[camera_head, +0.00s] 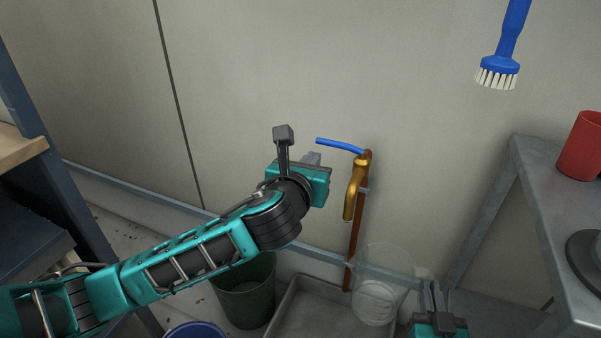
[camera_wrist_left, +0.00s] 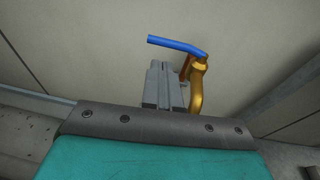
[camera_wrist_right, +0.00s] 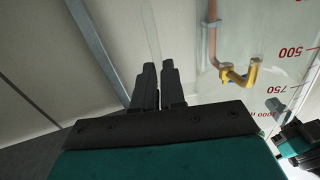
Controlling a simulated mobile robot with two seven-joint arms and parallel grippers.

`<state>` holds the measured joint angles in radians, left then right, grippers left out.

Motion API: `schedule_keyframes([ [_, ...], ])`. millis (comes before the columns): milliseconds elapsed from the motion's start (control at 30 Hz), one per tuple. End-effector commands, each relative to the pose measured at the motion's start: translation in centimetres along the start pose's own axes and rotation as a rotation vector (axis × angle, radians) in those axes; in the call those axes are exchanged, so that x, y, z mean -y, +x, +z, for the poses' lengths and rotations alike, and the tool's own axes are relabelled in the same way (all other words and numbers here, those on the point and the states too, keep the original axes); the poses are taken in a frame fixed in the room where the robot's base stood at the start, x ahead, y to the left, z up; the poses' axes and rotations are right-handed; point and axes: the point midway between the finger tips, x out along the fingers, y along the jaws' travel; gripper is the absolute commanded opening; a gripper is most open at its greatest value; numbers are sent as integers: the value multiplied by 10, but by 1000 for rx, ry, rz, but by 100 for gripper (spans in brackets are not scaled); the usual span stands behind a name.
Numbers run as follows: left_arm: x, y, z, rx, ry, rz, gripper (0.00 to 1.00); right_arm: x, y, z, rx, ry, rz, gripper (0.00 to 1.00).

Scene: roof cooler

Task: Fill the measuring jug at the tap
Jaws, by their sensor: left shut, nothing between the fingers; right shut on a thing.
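A clear measuring jug (camera_head: 381,272) is upright below and slightly right of the spout of the brass tap (camera_head: 354,191). Its red scale marks show on the jug wall in the right wrist view (camera_wrist_right: 284,62). I cannot tell whether it holds water. My right gripper (camera_head: 436,292) is shut on the jug at its right side; the grasped part is hard to see. The tap's blue lever (camera_head: 340,146) points left. My left gripper (camera_head: 313,160) is shut and empty, just below and left of the lever; it also shows in the left wrist view (camera_wrist_left: 163,85).
A grey basin (camera_head: 287,318) lies on the floor under the tap. A dark green bucket (camera_head: 245,298) and a blue bucket (camera_head: 196,330) stand left of it. A metal table (camera_head: 543,190) with a red container (camera_head: 581,147) is at right. A blue brush (camera_head: 505,50) hangs on the wall.

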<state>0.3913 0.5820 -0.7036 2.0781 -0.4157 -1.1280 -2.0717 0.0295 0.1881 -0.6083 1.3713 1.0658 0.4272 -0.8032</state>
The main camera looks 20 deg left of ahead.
Motion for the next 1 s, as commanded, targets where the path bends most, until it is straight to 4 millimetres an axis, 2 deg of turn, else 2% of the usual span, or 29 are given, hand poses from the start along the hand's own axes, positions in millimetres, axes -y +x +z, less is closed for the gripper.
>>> schedule_keyframes([
  [100, -2, -23, -1, -1, 1, -2, 0, 0, 1, -1, -3, 2, 1, 0],
  [300, -4, -48, 0, -1, 0, -1, 0, 0, 1, -1, -3, 2, 1, 0],
  [667, -3, -56, -5, -14, -41, -9, 0, 0, 1, -2, -4, 3, 1, 0],
  [767, 2, -57, -18, -51, -149, -29, 0, 0, 1, -2, -4, 3, 1, 0],
  [867, 11, -59, -39, -114, -340, -55, 0, 0, 1, -2, -4, 3, 1, 0],
  [1000, 24, -67, -74, -230, -695, -74, 0, 0, 0, -1, -3, 2, 1, 0],
])
